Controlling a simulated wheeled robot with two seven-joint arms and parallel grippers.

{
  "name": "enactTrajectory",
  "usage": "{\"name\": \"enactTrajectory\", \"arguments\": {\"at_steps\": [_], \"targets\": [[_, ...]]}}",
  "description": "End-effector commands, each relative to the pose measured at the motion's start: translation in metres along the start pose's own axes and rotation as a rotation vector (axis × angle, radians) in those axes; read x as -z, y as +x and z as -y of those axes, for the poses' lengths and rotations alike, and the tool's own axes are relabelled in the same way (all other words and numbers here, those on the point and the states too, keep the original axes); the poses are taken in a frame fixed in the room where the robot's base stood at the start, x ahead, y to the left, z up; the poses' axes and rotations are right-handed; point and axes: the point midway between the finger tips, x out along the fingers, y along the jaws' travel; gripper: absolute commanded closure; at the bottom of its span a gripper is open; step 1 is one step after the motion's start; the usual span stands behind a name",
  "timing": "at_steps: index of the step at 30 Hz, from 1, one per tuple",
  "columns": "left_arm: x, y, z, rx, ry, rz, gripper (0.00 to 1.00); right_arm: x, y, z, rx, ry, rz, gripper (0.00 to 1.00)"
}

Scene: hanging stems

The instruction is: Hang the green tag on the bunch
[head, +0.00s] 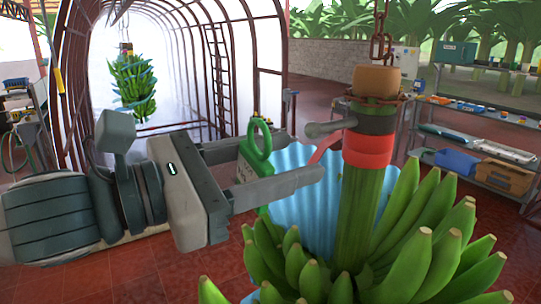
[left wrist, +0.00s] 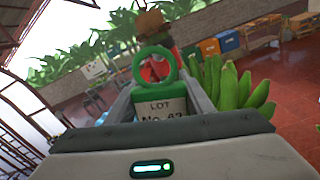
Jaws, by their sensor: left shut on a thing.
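The green tag (head: 247,180) has a ring at its top and a pale label; in the left wrist view (left wrist: 160,104) the label reads "LOT No. 42". My left gripper (head: 282,162) is shut on it, holding it upright, ring above the fingers. The bunch of green bananas (head: 410,240) hangs from a chain at right. Its thick green stem (head: 358,205) carries a red band (head: 367,149) and a dark collar (head: 371,118) with a grey peg (head: 325,128) pointing left. The ring is left of the peg and apart from it. My right gripper is not in view.
A blue pleated sheet (head: 300,205) hangs behind the stem, close to the fingertips. Metal shelves (head: 478,140) with boxes and trays stand at right. Another banana bunch (head: 132,85) hangs in the arched tunnel behind. Red tiled floor lies below.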

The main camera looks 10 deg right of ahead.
Motion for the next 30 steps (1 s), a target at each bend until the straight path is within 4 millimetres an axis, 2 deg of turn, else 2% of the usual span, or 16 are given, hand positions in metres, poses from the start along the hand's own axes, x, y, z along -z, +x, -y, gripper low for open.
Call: {"name": "enactTrajectory", "arguments": {"at_steps": [16, 30], "targets": [[0.000, 0.032, 0.001, 0.001, -0.001, 0.001, 0.81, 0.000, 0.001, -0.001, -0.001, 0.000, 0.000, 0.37], [-0.001, 0.035, 0.004, 0.000, 0.001, 0.001, 0.81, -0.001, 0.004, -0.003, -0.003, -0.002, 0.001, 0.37]]}}
